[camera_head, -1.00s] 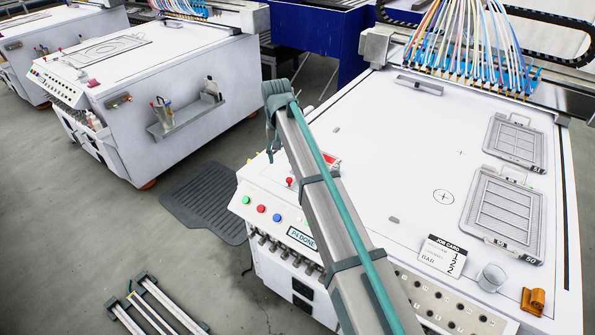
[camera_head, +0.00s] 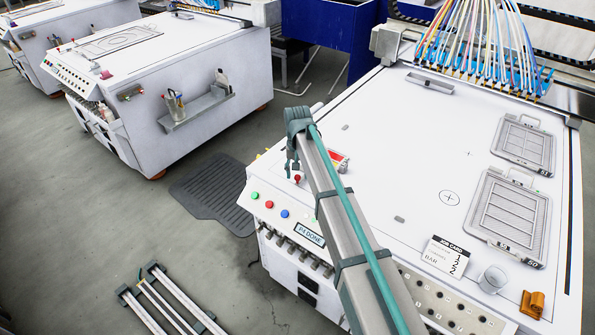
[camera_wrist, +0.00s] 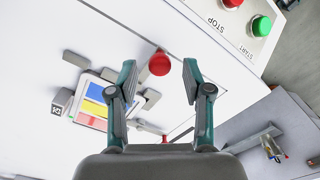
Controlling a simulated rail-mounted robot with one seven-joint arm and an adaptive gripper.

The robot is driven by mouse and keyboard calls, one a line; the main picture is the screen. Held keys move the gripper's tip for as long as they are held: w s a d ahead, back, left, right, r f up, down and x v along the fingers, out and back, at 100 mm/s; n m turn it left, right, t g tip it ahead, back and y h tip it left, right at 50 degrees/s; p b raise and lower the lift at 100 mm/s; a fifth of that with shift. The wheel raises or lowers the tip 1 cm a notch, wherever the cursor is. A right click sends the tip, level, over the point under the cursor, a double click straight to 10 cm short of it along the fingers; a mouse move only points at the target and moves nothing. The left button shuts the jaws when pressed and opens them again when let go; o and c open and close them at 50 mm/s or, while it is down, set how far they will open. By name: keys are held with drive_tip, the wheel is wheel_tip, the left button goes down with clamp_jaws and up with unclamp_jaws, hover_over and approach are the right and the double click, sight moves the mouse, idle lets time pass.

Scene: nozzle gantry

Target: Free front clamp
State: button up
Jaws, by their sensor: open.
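A round red knob (camera_head: 297,178) stands at the front left edge of the white machine table, by the button panel. It shows large in the wrist view (camera_wrist: 159,63), lined up between my fingertips. My gripper (camera_head: 292,166) is open and empty, pointing down just above the knob; I cannot tell whether it touches. Both teal fingers (camera_wrist: 159,72) are spread in the wrist view. A small plate with blue, yellow and red stripes (camera_wrist: 92,108) lies beside the knob with grey blocks around it. A second, smaller red knob (camera_wrist: 164,139) is partly hidden behind my gripper. I cannot tell which part is the clamp.
Green, red and blue buttons (camera_head: 269,204) line the machine's front panel. Two framed plates (camera_head: 508,215), a job card (camera_head: 444,256), a clear cup (camera_head: 492,279) and an orange block (camera_head: 532,304) are at the right.

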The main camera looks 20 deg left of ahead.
drive_tip(key=shift+f, duration=0.3)
clamp_jaws()
